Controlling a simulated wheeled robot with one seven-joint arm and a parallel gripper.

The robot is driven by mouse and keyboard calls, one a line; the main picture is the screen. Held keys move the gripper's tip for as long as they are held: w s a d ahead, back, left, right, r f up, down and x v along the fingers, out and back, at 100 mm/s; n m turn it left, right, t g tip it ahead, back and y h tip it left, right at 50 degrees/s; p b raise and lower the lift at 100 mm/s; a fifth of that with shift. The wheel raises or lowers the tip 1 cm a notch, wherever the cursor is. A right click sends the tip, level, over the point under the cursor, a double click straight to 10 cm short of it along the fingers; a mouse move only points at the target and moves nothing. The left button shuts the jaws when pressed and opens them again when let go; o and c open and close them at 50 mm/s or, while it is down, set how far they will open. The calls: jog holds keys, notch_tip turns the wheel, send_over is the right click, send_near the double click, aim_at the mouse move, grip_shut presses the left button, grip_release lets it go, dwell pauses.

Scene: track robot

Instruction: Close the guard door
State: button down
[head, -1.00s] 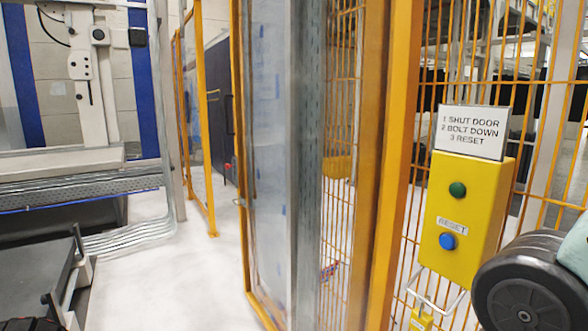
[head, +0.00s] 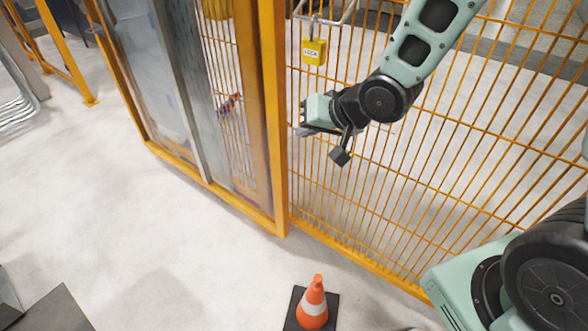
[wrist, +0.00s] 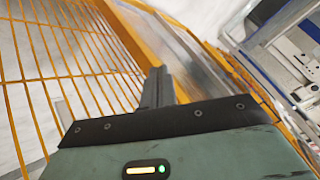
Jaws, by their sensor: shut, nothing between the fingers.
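The guard door (head: 150,60), a clear panel in a yellow frame, stands left of the thick yellow post (head: 270,120) in the head view. A wide floor gap separates its left edge from another yellow frame (head: 62,50) at the upper left, so it looks open. Its upper part and handle are outside the head view. My gripper (head: 303,131) is shut and empty, just right of the post and in front of the mesh fence. In the wrist view, my dark fingers (wrist: 157,88) point toward a yellow upright. I cannot tell whether they touch anything.
A yellow padlock (head: 314,51) hangs on the mesh fence (head: 430,170) above my gripper. An orange and white cone (head: 313,303) stands on the floor near the post's foot. A dark object (head: 50,312) is at the lower left.

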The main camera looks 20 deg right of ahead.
jog(key=w+d+f+m+t+y+b, duration=0.2)
jog(key=d+f+b, duration=0.1)
jog(key=f+b, duration=0.25)
jog(key=w+d+f+m+t+y+b, duration=0.1)
jog(key=w+d+f+m+t+b, duration=0.15)
jog(key=f+b, duration=0.35)
jog(key=m+t+y+b, duration=0.2)
jog(key=m+y+b, duration=0.1)
jog(key=m+b, duration=0.25)
send_near(285, 144)
jog(key=shift+n, duration=0.4)
jog(key=b+x, duration=0.2)
jog(key=x, duration=0.4)
jog(key=shift+w+a, duration=0.2)
jog(key=shift+w, duration=0.15)
